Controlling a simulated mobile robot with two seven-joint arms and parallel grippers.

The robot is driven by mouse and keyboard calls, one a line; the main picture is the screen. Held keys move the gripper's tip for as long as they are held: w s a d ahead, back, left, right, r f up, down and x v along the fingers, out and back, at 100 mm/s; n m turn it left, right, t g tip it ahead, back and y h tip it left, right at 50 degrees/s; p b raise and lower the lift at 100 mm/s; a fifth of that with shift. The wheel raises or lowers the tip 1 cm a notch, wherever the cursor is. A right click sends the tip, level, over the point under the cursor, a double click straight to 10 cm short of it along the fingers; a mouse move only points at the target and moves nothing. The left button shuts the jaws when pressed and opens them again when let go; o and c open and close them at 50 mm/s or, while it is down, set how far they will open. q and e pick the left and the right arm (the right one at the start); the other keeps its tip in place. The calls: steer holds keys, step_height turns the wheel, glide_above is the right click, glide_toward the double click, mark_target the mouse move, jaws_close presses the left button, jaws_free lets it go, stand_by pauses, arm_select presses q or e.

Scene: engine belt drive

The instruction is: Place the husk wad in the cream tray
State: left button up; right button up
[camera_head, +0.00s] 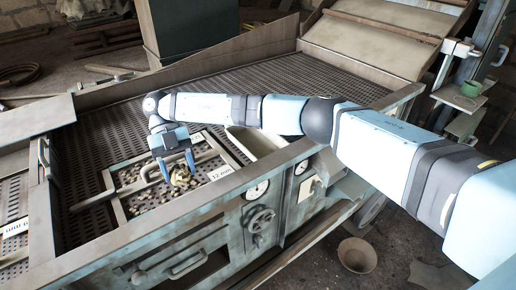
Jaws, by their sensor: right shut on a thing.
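The husk wad (181,179) is a small straw-yellow clump between the fingertips of my right gripper (178,170). The gripper points down and is shut on it, over a framed screen (118,205) strewn with brown and pale bits. I cannot tell whether the wad still touches the bits below. A cream tray (266,143) lies to the right of the screen, and my right arm passes over its back part. What shows of its inside looks empty. My left gripper is not in view.
A pipe-like handle (146,178) runs across the screen, close to the left of the gripper. A "12 mm" label (222,172) sits on the screen's right edge. The machine's front rim (190,212) carries gauges and a handwheel (259,220) below. A bowl (357,255) stands on the floor.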

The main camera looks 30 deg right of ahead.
steer(key=n, duration=0.1)
steer(key=w+n+h, duration=0.1)
steer(key=h, duration=0.1)
steer(key=shift+w+d+f+n, duration=0.15)
steer(key=shift+d+f+n, duration=0.1)
steer(key=shift+d+n, duration=0.15)
steer(key=w+d+r+n+t+h+b, duration=0.2)
steer(key=w+d+r+n, duration=0.2)
steer(key=d, duration=0.5)
steer(key=w+d+r+n+t+h+b, duration=0.1)
steer(key=w+d+r+n+t+h, duration=0.25)
steer(key=d, duration=0.55)
steer(key=w+d+r+n+t+h+b, duration=0.25)
steer(key=w+d+n, duration=0.2)
steer(key=d, duration=0.45)
steer(key=g+p, duration=0.1)
steer(key=p, duration=0.1)
glide_toward(267, 145)
steer(key=shift+y, duration=0.4)
steer(key=d, duration=0.1)
steer(key=d+r, duration=0.1)
steer(key=d, duration=0.1)
steer(key=shift+s+d+r, duration=0.25)
steer(key=shift+s+d, duration=0.05)
steer(key=shift+d, duration=0.1)
step_height(267, 145, down, 4)
steer(key=shift+p, duration=0.4)
